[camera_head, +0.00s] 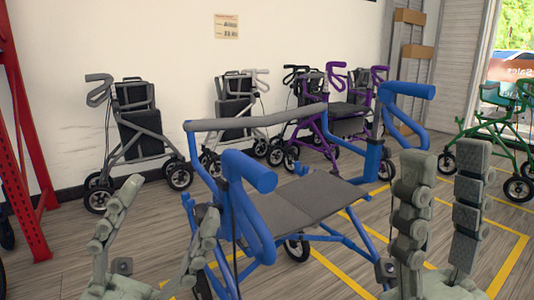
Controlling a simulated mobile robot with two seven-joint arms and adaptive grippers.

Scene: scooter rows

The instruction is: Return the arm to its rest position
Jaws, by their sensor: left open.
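My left gripper (170,202) is at the lower left, with its two grey fingers spread apart and nothing between them. It appears in front of and to the left of the blue rollator (254,208); whether its right finger touches the frame I cannot tell. My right gripper (446,160) is at the lower right, fingers upright and apart, with nothing between them. The blue rollator stands upright in the middle, with a dark grey seat (307,200), a grey back bar and blue handles. Part of its lower frame is hidden.
Grey rollators (140,120) (236,112) and a purple one (345,118) stand along the white wall. A green rollator (500,125) is at the right. A red rack post (22,130) stands at the left. Yellow lines mark the wooden floor.

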